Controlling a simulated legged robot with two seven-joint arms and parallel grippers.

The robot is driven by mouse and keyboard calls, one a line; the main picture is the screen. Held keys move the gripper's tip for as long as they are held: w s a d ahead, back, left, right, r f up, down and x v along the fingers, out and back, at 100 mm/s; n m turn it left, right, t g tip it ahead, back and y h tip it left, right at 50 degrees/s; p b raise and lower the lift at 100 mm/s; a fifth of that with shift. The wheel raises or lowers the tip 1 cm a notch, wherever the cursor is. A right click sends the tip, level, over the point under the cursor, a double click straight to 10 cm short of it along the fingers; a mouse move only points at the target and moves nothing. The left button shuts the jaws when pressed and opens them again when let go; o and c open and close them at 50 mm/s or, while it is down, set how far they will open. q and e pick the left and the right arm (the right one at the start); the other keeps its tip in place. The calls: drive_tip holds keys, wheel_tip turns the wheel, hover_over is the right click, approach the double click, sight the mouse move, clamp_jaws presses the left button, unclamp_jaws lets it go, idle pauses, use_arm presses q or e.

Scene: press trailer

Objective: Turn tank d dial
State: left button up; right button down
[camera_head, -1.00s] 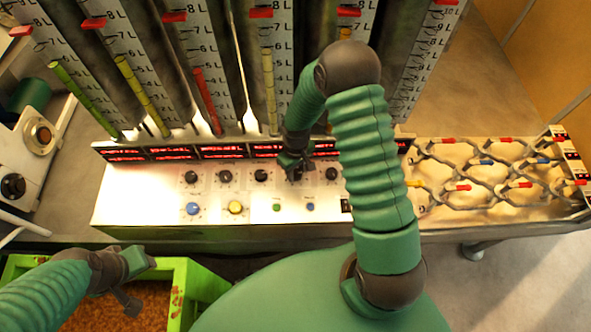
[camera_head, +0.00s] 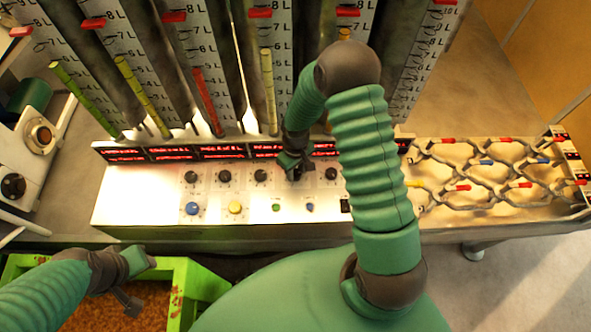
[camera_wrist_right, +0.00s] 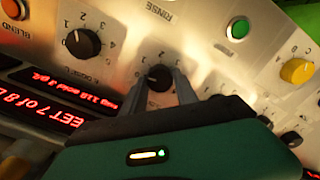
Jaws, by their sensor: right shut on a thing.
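The tank d dial is a black knob (camera_wrist_right: 158,77) on the pale control panel, with numbers printed around it. In the right wrist view it sits between the two fingers of my right gripper (camera_wrist_right: 165,84), which is shut on it. In the head view the right gripper (camera_head: 295,172) reaches down to the fourth place in the row of black dials and mostly hides that dial. My left gripper (camera_head: 135,285) hangs over the green crate at the lower left, away from the panel.
Other black dials (camera_head: 260,176) stand close by in the same row. Below them are a blue knob (camera_head: 193,208), a yellow knob (camera_head: 235,207) and a green button (camera_head: 277,208). Tall measuring tanks rise behind the red displays (camera_head: 222,151). A green crate (camera_head: 205,285) holds brown grains.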

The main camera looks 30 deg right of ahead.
sight(296, 172)
idle(0.3)
drive_tip(key=c, duration=0.9)
unclamp_jaws()
wheel_tip(296, 172, up, 17)
drive_tip(key=shift+w+f+b, duration=0.1)
drive_tip(key=shift+f+b, duration=0.05)
drive_tip(key=shift+b, duration=0.6)
